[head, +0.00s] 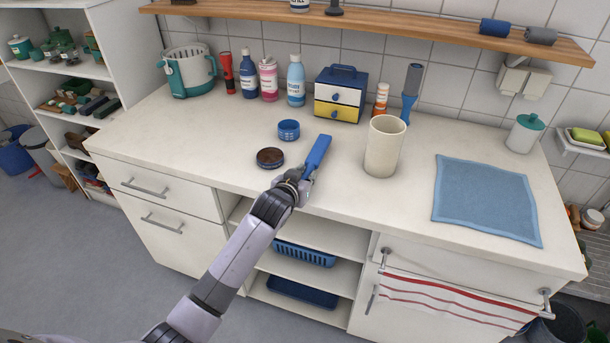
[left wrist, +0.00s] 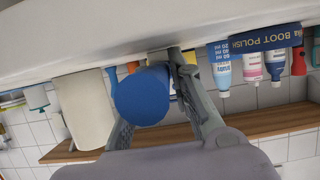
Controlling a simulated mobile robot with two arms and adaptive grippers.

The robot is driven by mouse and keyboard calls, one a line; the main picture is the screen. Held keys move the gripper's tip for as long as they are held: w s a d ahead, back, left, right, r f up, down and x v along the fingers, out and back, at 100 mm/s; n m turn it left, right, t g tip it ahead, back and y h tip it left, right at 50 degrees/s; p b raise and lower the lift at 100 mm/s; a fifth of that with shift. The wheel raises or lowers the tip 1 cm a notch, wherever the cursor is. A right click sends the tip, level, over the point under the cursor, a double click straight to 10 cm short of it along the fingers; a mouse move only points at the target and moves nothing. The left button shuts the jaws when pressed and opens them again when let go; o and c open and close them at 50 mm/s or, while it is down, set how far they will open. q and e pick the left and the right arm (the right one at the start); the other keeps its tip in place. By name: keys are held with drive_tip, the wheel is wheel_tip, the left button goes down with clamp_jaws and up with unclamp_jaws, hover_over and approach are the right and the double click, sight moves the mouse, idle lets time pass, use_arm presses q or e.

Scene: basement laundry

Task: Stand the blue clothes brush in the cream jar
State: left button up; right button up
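The blue clothes brush (head: 318,153) is in my left gripper (head: 303,186) over the front middle of the counter, its far end pointing away and slightly right. In the left wrist view the brush (left wrist: 142,97) shows end-on as a round blue shape between the two fingers (left wrist: 155,95), which are closed about it. The cream jar (head: 383,148) stands upright on the counter to the right of the brush, apart from it, with its mouth open upward. It also shows in the upside-down left wrist view (left wrist: 85,108). My right gripper is out of view.
A dark round tin (head: 270,158) and a blue tin (head: 289,130) stand left of the brush. Behind are bottles (head: 296,80), a small drawer box (head: 340,95) and a blue-handled roller (head: 411,92). A blue cloth (head: 485,199) lies right of the jar.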

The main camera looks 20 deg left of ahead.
use_arm(q)
drive_tip(key=o, duration=0.5)
drive_tip(key=shift+c, duration=0.2)
drive_tip(key=shift+r, duration=0.1)
drive_tip(key=shift+s+r, duration=0.1)
drive_tip(key=shift+r, duration=0.05)
drive_tip(key=v, duration=1.1)
drive_tip(key=shift+s+r, duration=0.2)
drive_tip(key=shift+s, duration=0.15)
drive_tip(key=shift+a, duration=0.1)
